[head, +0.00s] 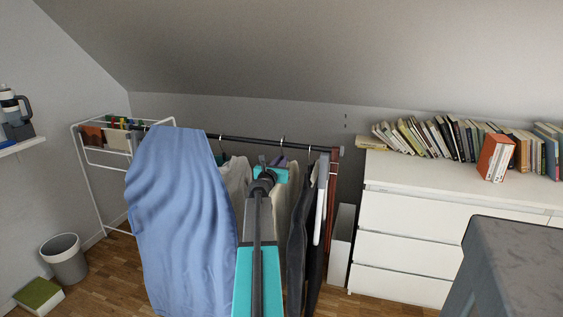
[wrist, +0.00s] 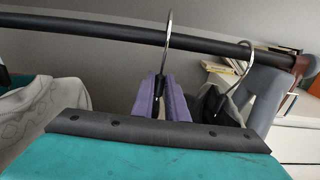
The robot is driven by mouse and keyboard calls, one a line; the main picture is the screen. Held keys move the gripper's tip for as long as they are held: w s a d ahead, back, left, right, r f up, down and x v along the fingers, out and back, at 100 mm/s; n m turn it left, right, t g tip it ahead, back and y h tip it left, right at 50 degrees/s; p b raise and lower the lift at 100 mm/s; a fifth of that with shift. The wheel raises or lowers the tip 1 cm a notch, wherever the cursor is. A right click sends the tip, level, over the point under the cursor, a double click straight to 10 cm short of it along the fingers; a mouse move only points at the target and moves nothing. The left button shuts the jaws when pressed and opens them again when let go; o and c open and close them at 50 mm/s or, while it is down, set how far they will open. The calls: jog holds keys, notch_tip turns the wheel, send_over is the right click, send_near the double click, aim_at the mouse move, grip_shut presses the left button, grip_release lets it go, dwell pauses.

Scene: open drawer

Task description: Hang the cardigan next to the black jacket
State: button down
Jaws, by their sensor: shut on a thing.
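My gripper (head: 279,162) is at the clothes rail, also in the wrist view (wrist: 160,97). Its purple jaws are shut around the neck of a hanger (wrist: 168,45). The hook rises above the rail in the picture; I cannot tell whether it rests on it. A pale beige garment, seemingly the cardigan (head: 284,205), shows below and behind my wrist; most of it is hidden. The black jacket (head: 298,240) hangs just right of it, and its dark shoulder (wrist: 211,105) shows under another hook in the wrist view.
The dark rail (head: 240,140) runs to a reddish-brown end post (head: 332,190). A blue cloth (head: 180,215) and a pale garment (head: 236,182) hang on the left. A white drawer unit (head: 405,220) with books on top stands at the right. A bin (head: 64,262) stands at the lower left.

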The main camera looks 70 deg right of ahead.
jog(key=shift+f+b, duration=0.4)
jog(key=shift+f, duration=0.2)
jog(key=c, duration=1.7)
grip_release()
jog(key=shift+o, duration=0.2)
jog(key=shift+f, duration=0.1)
jog(key=shift+a, duration=0.1)
jog(key=shift+s+a, duration=0.2)
jog(key=shift+a, duration=3.2)
jog(key=shift+s+a, duration=0.2)
jog(key=shift+a, duration=3.2)
